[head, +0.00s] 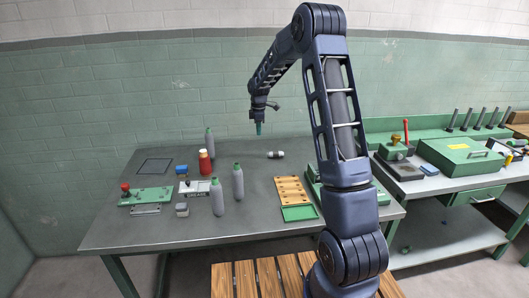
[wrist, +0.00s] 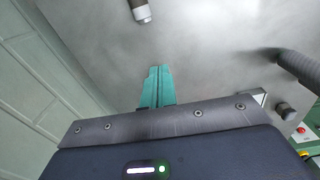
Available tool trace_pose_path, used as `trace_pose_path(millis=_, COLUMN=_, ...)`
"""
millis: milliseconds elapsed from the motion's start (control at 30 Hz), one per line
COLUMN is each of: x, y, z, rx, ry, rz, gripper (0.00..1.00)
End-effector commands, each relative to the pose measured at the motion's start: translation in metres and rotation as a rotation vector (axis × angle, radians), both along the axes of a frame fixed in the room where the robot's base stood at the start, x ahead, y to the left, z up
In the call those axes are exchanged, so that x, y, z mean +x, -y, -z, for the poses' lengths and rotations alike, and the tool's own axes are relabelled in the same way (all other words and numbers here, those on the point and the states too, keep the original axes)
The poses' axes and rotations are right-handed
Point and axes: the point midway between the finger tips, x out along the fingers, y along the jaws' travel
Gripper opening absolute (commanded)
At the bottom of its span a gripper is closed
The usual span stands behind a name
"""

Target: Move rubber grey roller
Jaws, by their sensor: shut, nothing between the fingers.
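A small roller (head: 275,154), grey-white with dark ends, lies on its side on the grey metal table (head: 245,210), toward the back. I take it to be the rubber grey roller. In the wrist view a pale and dark cylinder, likely the same roller (wrist: 141,11), shows at the top edge, partly cut off. My gripper (head: 259,130) points down above the table, a little left of and above the roller in the head view. Its teal fingers (wrist: 156,72) are together and empty in the wrist view, apart from the roller.
Grey bottles with green caps (head: 238,183) and a red bottle (head: 205,162) stand left of the roller. A wooden slotted board (head: 291,190) and green tray (head: 300,213) lie to the right. A green base with a red knob (head: 147,196) is far left.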

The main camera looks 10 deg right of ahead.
Motion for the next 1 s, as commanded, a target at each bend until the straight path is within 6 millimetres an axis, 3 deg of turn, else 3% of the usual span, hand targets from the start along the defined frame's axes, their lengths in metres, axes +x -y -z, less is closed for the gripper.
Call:
trace_pose_path(millis=100, x=0.013, y=-0.007, z=0.02, rx=0.0, ry=-0.015, rz=-0.049, gripper=0.0)
trace_pose_path(millis=233, x=0.019, y=-0.01, z=0.029, rx=0.0, ry=-0.021, rz=-0.078, gripper=0.0)
trace_pose_path(millis=467, x=0.019, y=-0.01, z=0.048, rx=0.0, ry=-0.024, rz=-0.082, gripper=0.0)
trace_pose_path(millis=900, x=0.018, y=-0.01, z=0.124, rx=-0.001, ry=-0.025, rz=-0.082, gripper=0.0)
trace_pose_path(millis=1000, x=0.019, y=-0.002, z=0.131, rx=-0.001, ry=-0.021, rz=-0.079, gripper=0.0)
